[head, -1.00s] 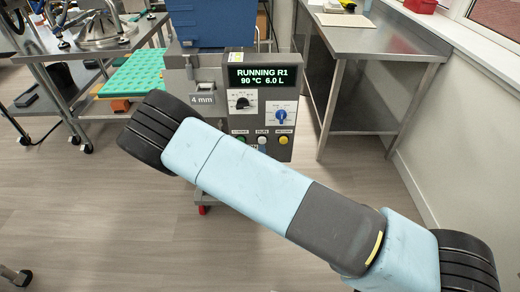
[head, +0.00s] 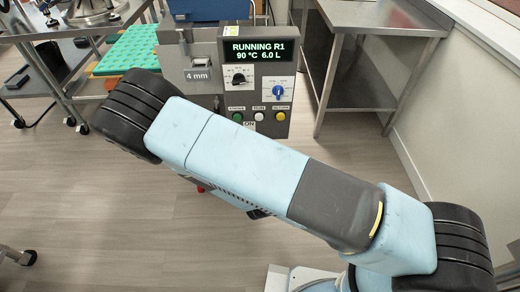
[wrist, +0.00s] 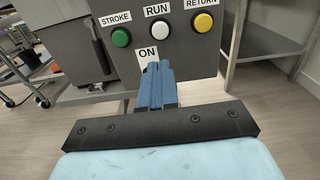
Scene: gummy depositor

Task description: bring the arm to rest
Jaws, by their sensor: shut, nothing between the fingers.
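My arm, pale blue with black joints, crosses the middle of the head view in front of the depositor. My gripper (wrist: 157,82) shows in the wrist view as two blue fingers held together, empty. It points toward the lower front of the depositor's control panel (head: 257,72), and its tips overlap the area by the ON label. I cannot tell whether they touch the panel. The gripper is hidden in the head view. The panel display (head: 260,51) reads RUNNING R1, 90 °C, 6.0 L.
Green, white and yellow buttons (wrist: 160,31) sit above the ON label. A steel table (head: 380,30) stands at the right by the wall. A cart with a green mould tray (head: 128,50) stands at the left.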

